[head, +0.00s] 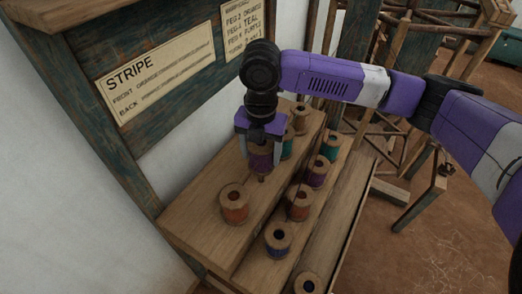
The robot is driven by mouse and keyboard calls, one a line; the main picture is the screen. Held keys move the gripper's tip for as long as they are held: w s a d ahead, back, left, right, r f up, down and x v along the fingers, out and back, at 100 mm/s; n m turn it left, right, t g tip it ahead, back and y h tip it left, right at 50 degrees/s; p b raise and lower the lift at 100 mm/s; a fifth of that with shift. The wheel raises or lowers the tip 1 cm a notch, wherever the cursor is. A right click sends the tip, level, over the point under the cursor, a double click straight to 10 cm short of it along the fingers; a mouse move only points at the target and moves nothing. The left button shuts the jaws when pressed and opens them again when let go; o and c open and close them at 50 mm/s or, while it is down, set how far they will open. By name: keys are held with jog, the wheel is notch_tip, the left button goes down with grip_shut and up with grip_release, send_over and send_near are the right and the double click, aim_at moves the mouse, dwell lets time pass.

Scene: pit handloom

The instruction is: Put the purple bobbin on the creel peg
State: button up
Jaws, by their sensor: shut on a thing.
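My gripper (261,160) points down over the upper step of the wooden creel (190,222) and is shut on a purple bobbin (260,158). The bobbin is upright between the two grey fingers, in line with an orange bobbin (234,205) nearer me and a teal bobbin (287,147) farther back. A small brown stub (262,178) shows just under the held bobbin. I cannot tell if it is the peg, or whether the bobbin is around it or above it. Another purple bobbin (317,173) stands on the lower step.
The lower step also holds an orange bobbin (299,204), a blue one (278,238) and a teal one (330,146). A dark-centred bobbin (308,283) is at the bottom edge. A board with a STRIPE card (155,75) rises behind on the left. Wooden frames stand right.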

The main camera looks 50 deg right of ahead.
jog(key=shift+f+b, duration=1.95)
jog(key=shift+f, duration=1.25)
jog(key=o, duration=1.8)
jog(key=shift+c, duration=0.2)
jog(key=shift+r, duration=0.15)
jog(key=shift+r+p, duration=2.8)
jog(key=shift+r, duration=0.6)
